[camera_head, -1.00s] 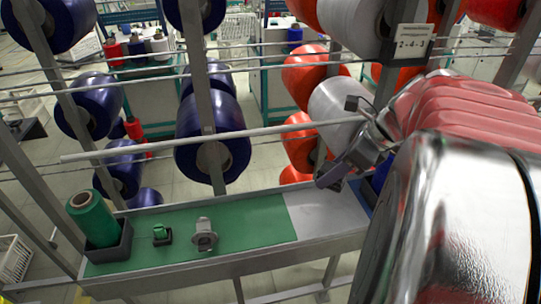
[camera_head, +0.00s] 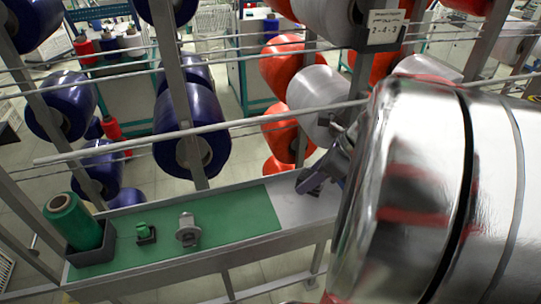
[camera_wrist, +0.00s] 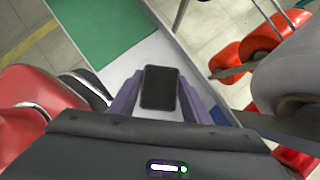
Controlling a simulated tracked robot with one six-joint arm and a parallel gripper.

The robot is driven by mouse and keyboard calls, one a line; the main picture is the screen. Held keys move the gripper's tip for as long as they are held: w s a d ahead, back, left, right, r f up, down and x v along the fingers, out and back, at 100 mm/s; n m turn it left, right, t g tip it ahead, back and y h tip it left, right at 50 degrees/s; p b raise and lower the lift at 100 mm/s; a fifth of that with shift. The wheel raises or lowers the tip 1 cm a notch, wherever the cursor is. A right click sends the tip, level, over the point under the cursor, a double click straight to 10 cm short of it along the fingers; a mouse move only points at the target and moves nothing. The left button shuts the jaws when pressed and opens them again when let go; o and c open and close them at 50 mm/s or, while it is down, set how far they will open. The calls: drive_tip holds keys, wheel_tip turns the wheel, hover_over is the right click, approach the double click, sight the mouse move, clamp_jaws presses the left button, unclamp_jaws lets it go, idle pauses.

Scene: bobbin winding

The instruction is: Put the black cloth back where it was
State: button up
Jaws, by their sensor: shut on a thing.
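The black cloth (camera_wrist: 160,92) shows in the wrist view as a small dark, rounded rectangle between the two purple-grey fingers of my gripper (camera_wrist: 161,78). My gripper is shut on it, above the bare grey end of the shelf. In the head view my gripper (camera_head: 318,176) is over the same grey end, right of the green mat (camera_head: 240,220). I cannot make out the cloth there. My silver arm link hides the right side of the head view. I cannot tell whether the cloth touches the shelf.
Blue, red and white bobbins hang behind on the rack. A long pale bar (camera_head: 200,132) crosses above the shelf. Mat space beside the fitting is free.

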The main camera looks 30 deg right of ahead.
drive_tip(key=shift+f, duration=1.85)
drive_tip(key=o, duration=1.1)
drive_tip(key=shift+f, duration=0.1)
drive_tip(key=v, duration=1.2)
